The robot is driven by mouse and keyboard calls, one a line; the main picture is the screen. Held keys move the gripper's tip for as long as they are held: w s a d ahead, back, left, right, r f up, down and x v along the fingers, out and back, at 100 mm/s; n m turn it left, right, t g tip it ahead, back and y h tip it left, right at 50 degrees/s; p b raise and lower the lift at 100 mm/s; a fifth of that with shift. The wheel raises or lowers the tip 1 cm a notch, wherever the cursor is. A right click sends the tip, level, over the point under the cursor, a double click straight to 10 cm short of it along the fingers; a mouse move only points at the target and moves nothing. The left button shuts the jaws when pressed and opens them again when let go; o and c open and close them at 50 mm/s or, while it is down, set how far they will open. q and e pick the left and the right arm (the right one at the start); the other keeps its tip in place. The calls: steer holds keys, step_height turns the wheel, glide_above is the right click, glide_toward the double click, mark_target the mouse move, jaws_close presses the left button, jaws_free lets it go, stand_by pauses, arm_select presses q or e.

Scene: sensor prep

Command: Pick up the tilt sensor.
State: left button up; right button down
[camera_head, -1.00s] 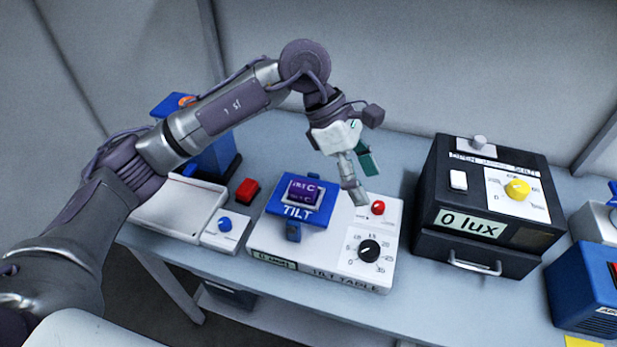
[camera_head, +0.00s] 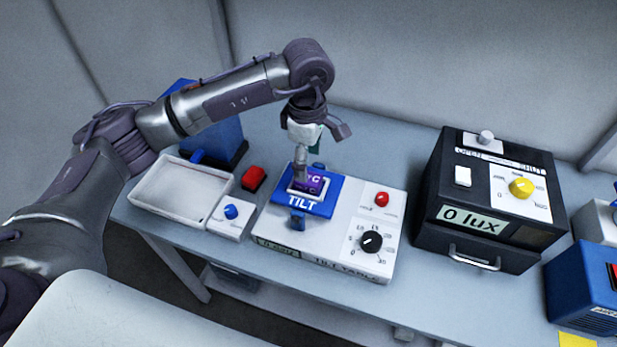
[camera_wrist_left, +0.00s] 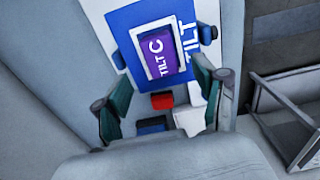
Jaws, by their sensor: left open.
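The tilt sensor (camera_head: 315,182) is a small purple block lettered "TILT C". It sits in a pale frame on the blue TILT plate (camera_head: 323,205) of the white tilt table (camera_head: 335,246). It also shows in the left wrist view (camera_wrist_left: 160,53), between and beyond the fingers. My left gripper (camera_head: 303,175) points down just above the sensor and partly covers it in the head view. Its green-padded fingers (camera_wrist_left: 163,88) are apart with nothing between them. I cannot tell whether a finger touches the sensor. My right gripper is in neither view.
A black box reading "0 lux" (camera_head: 472,220) stands to the right. A white tray (camera_head: 180,196), a red block (camera_head: 254,178) and a blue-knobbed box (camera_head: 230,213) stand left of the tilt table. A blue machine (camera_head: 590,280) is at the far right.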

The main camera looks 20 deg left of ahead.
mark_target(309, 177)
arm_select(q)
step_height(309, 177, down, 4)
steer(key=shift+d+r+p, duration=0.1)
steer(key=shift+r+p, duration=0.05)
steer(key=shift+p, duration=0.85)
steer(key=shift+f, duration=0.4)
steer(key=shift+c, duration=0.4)
steer(key=c, duration=1.2)
steer(key=shift+r, duration=0.1)
